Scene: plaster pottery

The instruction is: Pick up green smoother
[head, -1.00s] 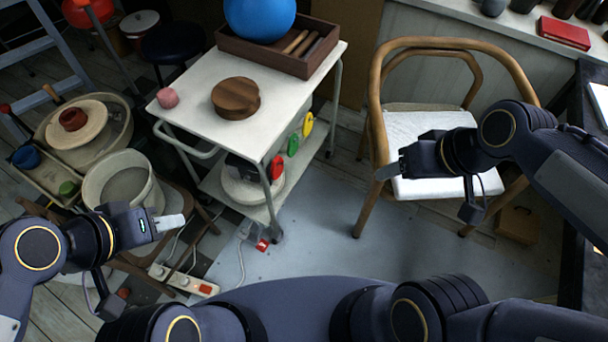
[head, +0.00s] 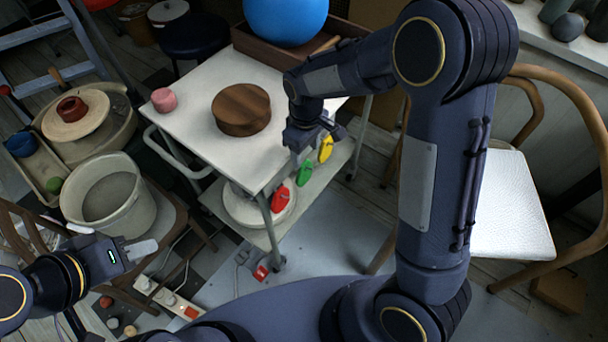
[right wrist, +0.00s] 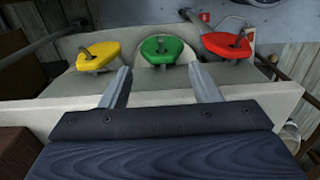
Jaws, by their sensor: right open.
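The green smoother (head: 305,172) hangs at the side of the white cart, between a yellow smoother (head: 326,149) and a red smoother (head: 281,199). In the right wrist view the green smoother (right wrist: 172,54) has a dark handle and lies ahead, roughly centred between my fingertips. My right gripper (right wrist: 160,76) is open and empty, apart from the smoother. In the head view my right gripper (head: 300,150) is at the cart's right edge, just above the green smoother. My left gripper (head: 142,249) is at the lower left, away from the smoothers; its jaw gap is unclear.
The cart top (head: 190,125) holds a brown wooden disc (head: 241,110), a pink lump (head: 163,100) and a wooden box with a blue ball (head: 286,18). In the right wrist view the cart's edge (right wrist: 60,115) lies beneath the fingers. A chair (head: 512,215) stands at right.

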